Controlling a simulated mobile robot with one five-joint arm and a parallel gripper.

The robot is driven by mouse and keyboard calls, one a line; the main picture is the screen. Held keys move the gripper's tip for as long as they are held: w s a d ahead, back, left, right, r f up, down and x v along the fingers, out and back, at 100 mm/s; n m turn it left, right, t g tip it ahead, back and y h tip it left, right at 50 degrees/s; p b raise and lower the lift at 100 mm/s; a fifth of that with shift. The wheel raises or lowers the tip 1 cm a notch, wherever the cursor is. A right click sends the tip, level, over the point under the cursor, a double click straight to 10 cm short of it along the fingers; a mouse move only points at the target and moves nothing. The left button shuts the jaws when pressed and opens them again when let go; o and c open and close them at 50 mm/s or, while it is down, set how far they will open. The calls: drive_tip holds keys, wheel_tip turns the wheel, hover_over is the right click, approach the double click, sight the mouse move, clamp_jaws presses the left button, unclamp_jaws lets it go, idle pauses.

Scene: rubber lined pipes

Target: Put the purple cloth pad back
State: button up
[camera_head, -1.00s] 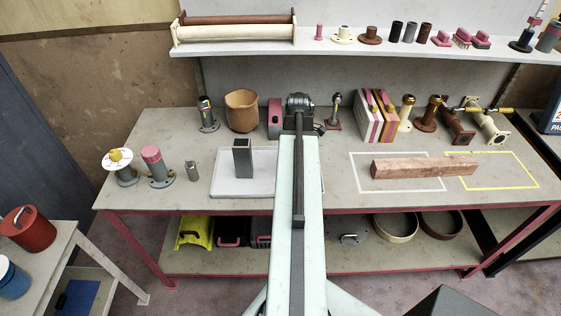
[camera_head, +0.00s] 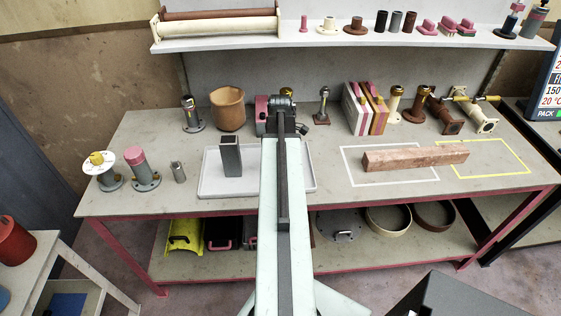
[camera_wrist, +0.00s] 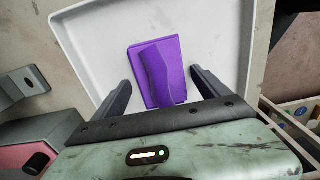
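The purple cloth pad (camera_wrist: 158,72) shows in the wrist view, a flat purple piece with a raised ridge along its middle. It lies on the white tray (camera_wrist: 85,22). My gripper (camera_wrist: 160,78) is open, with one dark finger on each side of the pad and a gap to both edges. The pad's near end is close to the gripper body. In the head view the tray (camera_head: 209,187) lies on the workbench partly behind my arm, and the pad and fingertips are hidden there.
A grey square tube (camera_head: 230,157) stands on the tray's left part. A reddish block (camera_head: 415,158) lies across white and yellow outlined areas at right. Flanged pipes and a brown pot (camera_head: 228,108) line the bench back. A shelf (camera_head: 220,43) above holds pipes and pink-handled pads (camera_head: 447,25).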

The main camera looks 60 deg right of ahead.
wheel_tip(320, 180, up, 12)
drive_tip(key=p, duration=1.2)
drive_tip(key=shift+r, duration=0.15)
